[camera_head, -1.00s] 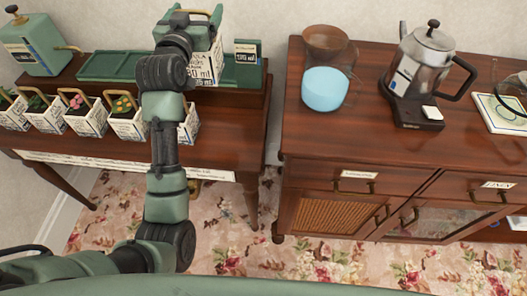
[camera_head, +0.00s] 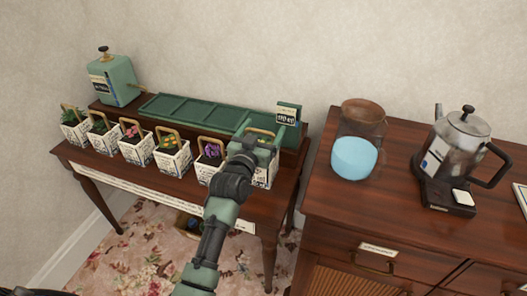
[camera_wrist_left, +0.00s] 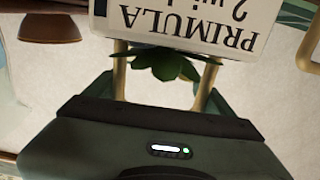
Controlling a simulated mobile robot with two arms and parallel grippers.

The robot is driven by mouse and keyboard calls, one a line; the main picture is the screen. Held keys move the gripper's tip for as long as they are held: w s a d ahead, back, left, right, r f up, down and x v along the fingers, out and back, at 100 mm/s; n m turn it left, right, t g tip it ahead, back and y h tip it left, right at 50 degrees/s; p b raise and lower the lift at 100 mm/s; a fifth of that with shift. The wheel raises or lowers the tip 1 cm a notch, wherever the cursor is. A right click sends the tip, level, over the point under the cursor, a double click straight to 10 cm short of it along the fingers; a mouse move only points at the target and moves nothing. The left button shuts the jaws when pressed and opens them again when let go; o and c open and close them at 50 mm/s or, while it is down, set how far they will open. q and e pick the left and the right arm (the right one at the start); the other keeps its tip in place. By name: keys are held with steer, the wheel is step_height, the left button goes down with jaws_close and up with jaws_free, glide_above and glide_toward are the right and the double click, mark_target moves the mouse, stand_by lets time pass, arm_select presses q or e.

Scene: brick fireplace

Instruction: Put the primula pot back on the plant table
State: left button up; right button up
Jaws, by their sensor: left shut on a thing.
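The primula pot (camera_head: 265,174) is a white printed pot with a wooden hoop handle, at the right end of the plant table (camera_head: 150,185). My left gripper (camera_head: 256,142) is over it and shut on its handle. In the left wrist view the pot's PRIMULA label (camera_wrist_left: 200,28) shows upside down, with green leaves (camera_wrist_left: 160,66) between the handle's two sides. I cannot tell whether the pot's base touches the tabletop, since my arm hides part of it. My right gripper is not in view.
Several similar pots stand in a row to the left, the nearest with purple flowers (camera_head: 211,152). Behind are a green divided tray (camera_head: 190,108), a small sign (camera_head: 287,114) and a green canister (camera_head: 113,80). A wooden cabinet (camera_head: 400,205) with a glass carafe and kettle stands at right.

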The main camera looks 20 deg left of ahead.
arm_select(q)
step_height(320, 180, down, 3)
steer(key=shift+r, duration=0.1)
steer(key=shift+f+b, duration=0.3)
steer(key=shift+f, duration=1.85)
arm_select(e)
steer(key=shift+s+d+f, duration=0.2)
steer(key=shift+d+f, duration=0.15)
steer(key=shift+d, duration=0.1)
arm_select(q)
steer(key=shift+f, duration=0.15)
steer(key=o, duration=2)
steer(key=shift+c, duration=0.2)
